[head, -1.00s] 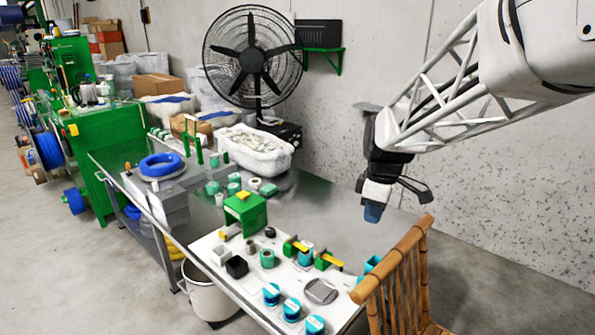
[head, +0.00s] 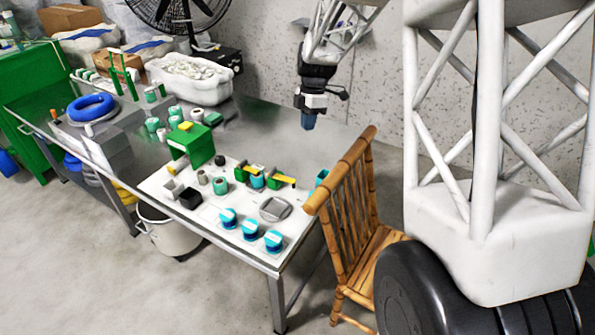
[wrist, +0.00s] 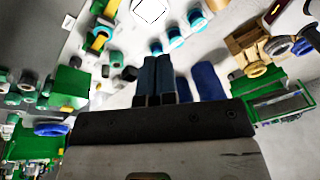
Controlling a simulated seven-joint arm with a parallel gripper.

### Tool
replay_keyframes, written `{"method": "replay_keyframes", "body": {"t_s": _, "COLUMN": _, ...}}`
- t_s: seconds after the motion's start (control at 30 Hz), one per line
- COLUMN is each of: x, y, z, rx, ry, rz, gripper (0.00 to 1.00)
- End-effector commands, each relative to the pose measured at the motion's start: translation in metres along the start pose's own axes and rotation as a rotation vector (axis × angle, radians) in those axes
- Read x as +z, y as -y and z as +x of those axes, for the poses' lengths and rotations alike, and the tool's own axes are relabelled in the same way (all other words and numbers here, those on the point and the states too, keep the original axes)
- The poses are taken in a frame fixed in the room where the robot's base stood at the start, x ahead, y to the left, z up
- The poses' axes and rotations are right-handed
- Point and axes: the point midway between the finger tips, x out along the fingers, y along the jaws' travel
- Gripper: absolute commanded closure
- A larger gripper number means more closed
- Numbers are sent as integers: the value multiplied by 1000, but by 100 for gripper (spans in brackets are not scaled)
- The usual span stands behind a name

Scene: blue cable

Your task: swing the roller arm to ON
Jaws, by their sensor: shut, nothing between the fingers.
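Two small green blocks with yellow arms sit on the white panel (head: 215,215): a left yellow arm (head: 243,170) and a right yellow arm (head: 284,178). I cannot tell which is the roller arm, and no ON mark is readable. A green block with a yellow part (wrist: 100,38) also shows at the upper left of the wrist view. My gripper (head: 308,122) hangs above the far side of the table, behind the panel and apart from it. Its blue fingers (wrist: 156,62) are together and empty.
A larger green box (head: 195,145), a black cup (head: 190,198), several blue-topped knobs (head: 250,230) and a grey round plate (head: 274,209) crowd the panel. A bamboo chair (head: 350,215) stands against the table's right end. Bare metal table (head: 270,125) lies behind the panel.

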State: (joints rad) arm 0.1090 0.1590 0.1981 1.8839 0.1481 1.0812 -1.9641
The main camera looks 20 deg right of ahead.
Motion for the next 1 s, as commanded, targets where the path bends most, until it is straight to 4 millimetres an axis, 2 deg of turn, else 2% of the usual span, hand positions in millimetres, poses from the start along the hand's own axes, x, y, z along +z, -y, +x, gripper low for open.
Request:
{"method": "replay_keyframes", "body": {"t_s": 0.1, "x": 11, "y": -19, "z": 14, "rx": -16, "ry": -14, "rz": -79, "gripper": 100}}
{"method": "replay_keyframes", "body": {"t_s": 0.6, "x": 54, "y": -88, "z": 73, "rx": -59, "ry": -86, "rz": -426, "gripper": 100}}
{"method": "replay_keyframes", "body": {"t_s": 0.8, "x": 70, "y": -111, "z": 99, "rx": -68, "ry": -118, "rz": -554, "gripper": 100}}
{"method": "replay_keyframes", "body": {"t_s": 1.0, "x": 81, "y": -126, "z": 117, "rx": -71, "ry": -141, "rz": -645, "gripper": 100}}
